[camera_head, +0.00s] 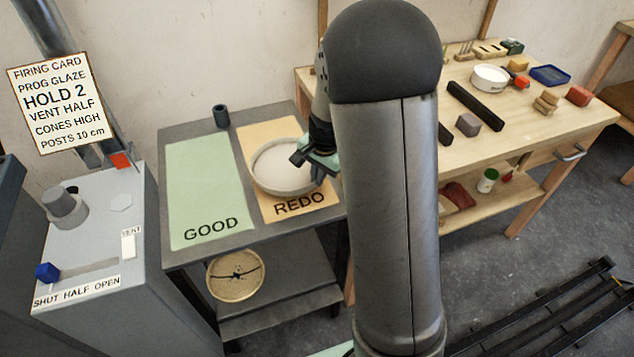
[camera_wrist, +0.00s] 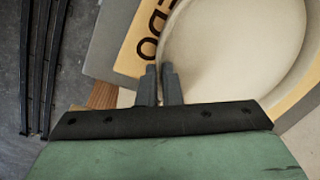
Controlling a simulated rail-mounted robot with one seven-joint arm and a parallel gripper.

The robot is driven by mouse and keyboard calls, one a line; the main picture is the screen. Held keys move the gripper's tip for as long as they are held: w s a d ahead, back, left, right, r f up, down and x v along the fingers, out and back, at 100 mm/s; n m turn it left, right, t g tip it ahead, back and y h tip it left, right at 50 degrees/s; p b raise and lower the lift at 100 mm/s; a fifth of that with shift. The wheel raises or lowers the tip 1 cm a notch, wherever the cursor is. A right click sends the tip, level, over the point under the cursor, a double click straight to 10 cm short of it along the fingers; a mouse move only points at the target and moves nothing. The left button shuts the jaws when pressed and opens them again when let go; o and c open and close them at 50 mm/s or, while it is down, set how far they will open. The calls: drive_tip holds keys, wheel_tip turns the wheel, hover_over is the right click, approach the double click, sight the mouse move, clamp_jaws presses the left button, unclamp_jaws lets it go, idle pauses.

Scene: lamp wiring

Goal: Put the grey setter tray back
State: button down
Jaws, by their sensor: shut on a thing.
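The round, shallow grey setter tray (camera_head: 262,183) is over the orange REDO mat (camera_head: 288,205) on the grey side table. Its inside looks pale and smooth. My gripper (camera_head: 316,166) is at the tray's right edge in the head view, partly hidden by my arm. In the wrist view the two fingers (camera_wrist: 160,84) are close together on the rim of the tray (camera_wrist: 235,50), shut on it. I cannot tell whether the tray rests on the mat or is slightly raised.
The green GOOD mat (camera_head: 205,190) is bare. A small dark cup (camera_head: 221,116) stands behind it. A round piece with a dark crack-like line (camera_head: 236,275) lies on the lower shelf. A control box (camera_head: 95,235) stands left; a cluttered wooden bench (camera_head: 510,120) stands right.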

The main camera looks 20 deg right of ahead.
drive_tip(key=shift+w+f, duration=0.25)
drive_tip(key=shift+f, duration=1.5)
drive_tip(key=shift+f, duration=0.2)
drive_tip(key=c, duration=1.6)
unclamp_jaws()
drive_tip(key=shift+r, duration=0.1)
